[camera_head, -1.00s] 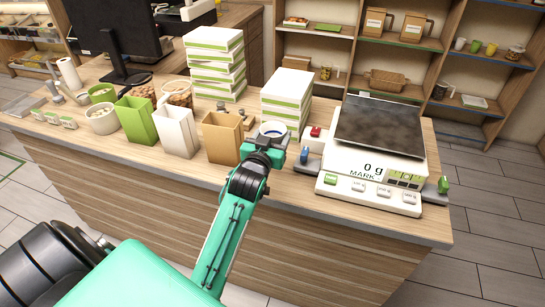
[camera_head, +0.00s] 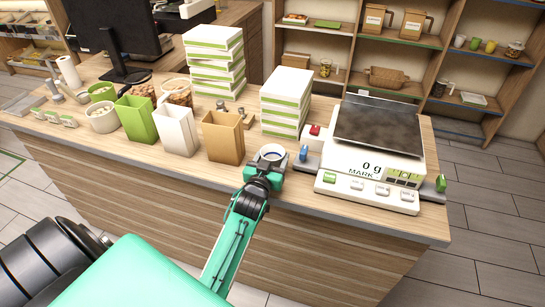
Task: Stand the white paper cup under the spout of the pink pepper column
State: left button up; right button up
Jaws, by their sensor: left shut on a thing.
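The white paper cup (camera_head: 271,153) shows as a round pale rim at the front of the counter, between the brown bag and the scale. My left gripper (camera_head: 265,171) is shut on the cup, and its jaws and arm hide most of the cup's near side. Whether the cup's base touches the counter cannot be seen. The pink pepper column and its spout are not in view. My right gripper is not in view.
Behind are stacked white-green boxes (camera_head: 286,103). White (camera_head: 176,130) and green bags (camera_head: 137,120) stand farther left.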

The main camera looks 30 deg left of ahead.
pick_arm(q)
jog(key=o, duration=1)
jog(key=shift+f, duration=0.1)
